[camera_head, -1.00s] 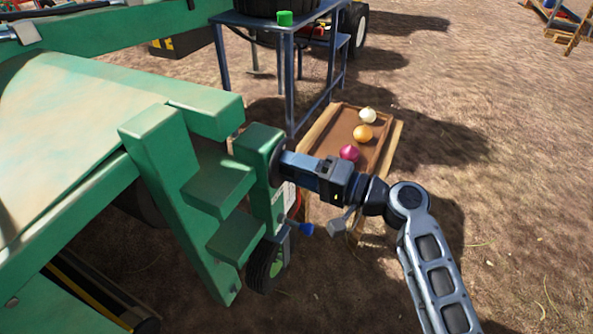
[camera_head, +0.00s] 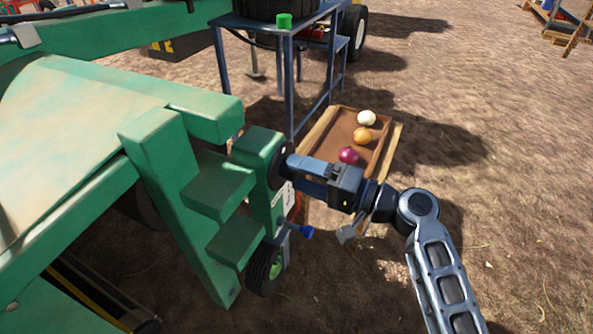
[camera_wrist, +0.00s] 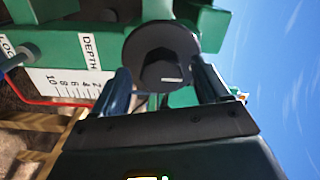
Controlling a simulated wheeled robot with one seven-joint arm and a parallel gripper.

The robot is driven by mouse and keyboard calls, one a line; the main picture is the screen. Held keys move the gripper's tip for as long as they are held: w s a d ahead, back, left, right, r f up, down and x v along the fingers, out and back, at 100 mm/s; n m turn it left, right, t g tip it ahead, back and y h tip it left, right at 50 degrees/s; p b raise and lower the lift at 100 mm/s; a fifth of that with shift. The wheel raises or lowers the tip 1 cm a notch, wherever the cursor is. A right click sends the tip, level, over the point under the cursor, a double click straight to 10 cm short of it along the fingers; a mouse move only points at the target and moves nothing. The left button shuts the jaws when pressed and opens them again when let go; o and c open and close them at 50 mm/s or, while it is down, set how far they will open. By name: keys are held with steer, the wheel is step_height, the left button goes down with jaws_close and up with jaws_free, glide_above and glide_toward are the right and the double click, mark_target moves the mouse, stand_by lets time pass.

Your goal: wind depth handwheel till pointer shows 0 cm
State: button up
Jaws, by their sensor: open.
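The depth handwheel is a dark round disc (camera_wrist: 163,52) with a small pale mark, in the wrist view on the green frame. In the head view its dark edge (camera_head: 277,166) shows at the frame's right side. My gripper (camera_wrist: 163,75) is open, one finger on each side of the wheel's lower part in the wrist view; whether they touch it I cannot tell. In the head view my gripper (camera_head: 291,163) reaches the wheel from the right. A white DEPTH scale plate (camera_wrist: 68,82) numbered 2 to 10 lies left of the wheel. I cannot make out the pointer's reading.
A blue-ended lever (camera_head: 304,231) sticks out below the wheel, near a small tyre (camera_head: 265,268). A red curved part (camera_wrist: 50,101) runs by the scale. A wooden tray (camera_head: 332,127) with onions stands behind my wrist. Bare ground is open to the right.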

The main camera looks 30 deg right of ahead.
steer(key=v, duration=0.6)
steer(key=shift+p, duration=0.35)
steer(key=s+a+f+g+h, duration=0.1)
steer(key=s+f+h, duration=0.4)
steer(key=s, duration=0.4)
steer(key=s+a+f+g+h, duration=0.1)
steer(key=s+a+f+h, duration=0.1)
steer(key=s+f+h, duration=0.5)
steer(key=s+r+n+y, duration=0.1)
steer(key=s+r+n, duration=0.25)
steer(key=s, duration=0.65)
steer(key=s+a+r+n+t, duration=0.2)
steer(key=s+r+n, duration=0.2)
steer(key=s+r, duration=0.55)
step_height(320, 180, up, 26)
steer(key=w+p, duration=0.2)
steer(key=p, duration=2.2)
steer(key=shift+d, duration=0.25)
